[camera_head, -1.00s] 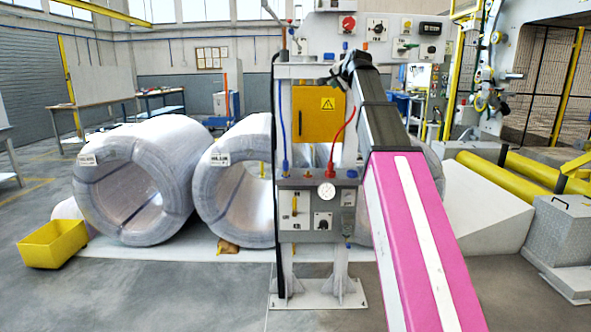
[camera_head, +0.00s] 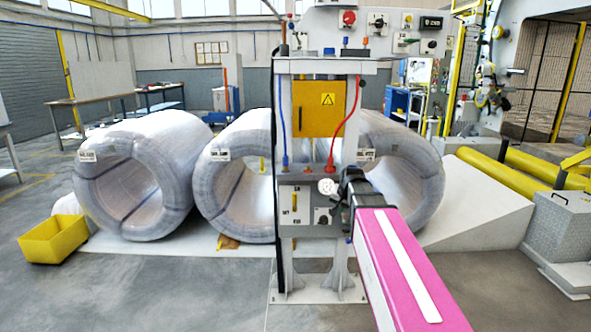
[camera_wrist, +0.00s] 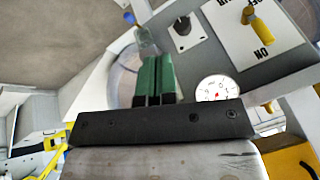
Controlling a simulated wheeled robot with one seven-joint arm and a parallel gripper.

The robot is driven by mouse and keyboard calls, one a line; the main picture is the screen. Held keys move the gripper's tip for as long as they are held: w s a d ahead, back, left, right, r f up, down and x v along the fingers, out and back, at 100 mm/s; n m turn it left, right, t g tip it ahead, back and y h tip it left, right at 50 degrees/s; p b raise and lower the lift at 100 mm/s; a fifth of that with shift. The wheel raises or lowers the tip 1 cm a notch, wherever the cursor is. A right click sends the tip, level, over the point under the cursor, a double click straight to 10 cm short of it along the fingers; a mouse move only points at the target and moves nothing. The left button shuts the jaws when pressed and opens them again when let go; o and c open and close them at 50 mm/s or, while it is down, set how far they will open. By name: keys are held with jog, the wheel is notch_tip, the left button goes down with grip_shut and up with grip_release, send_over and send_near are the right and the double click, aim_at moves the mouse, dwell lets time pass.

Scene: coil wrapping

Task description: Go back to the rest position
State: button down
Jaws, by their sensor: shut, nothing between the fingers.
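My gripper (camera_wrist: 155,75) shows in the wrist view as two green fingers pressed together with nothing between them. In the head view, my pink and white arm reaches in from the bottom right, and its black wrist end is in front of the right side of the control panel (camera_head: 300,226). The fingers cannot be made out there. In the wrist view, the panel's round white gauge (camera_wrist: 217,88), a black knob (camera_wrist: 181,25) and a yellow switch (camera_wrist: 258,27) by an "ON" label lie beyond the fingers. I cannot tell the exact gap to the panel.
Large wrapped coils (camera_head: 128,185) lie on the floor behind the panel stand. A yellow bin (camera_head: 54,240) is at the left. A white ramp (camera_head: 478,205), yellow rollers (camera_head: 545,170) and a grey metal box (camera_head: 562,235) are at the right. The floor at front left is clear.

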jog(key=s+d+f+n+g+h, duration=0.1)
jog(key=s+f+n+g, duration=0.3)
jog(key=s+f, duration=1.7)
jog(key=shift+d+f+g, duration=0.15)
jog(key=shift+d+g, duration=0.2)
jog(key=shift+g, duration=0.25)
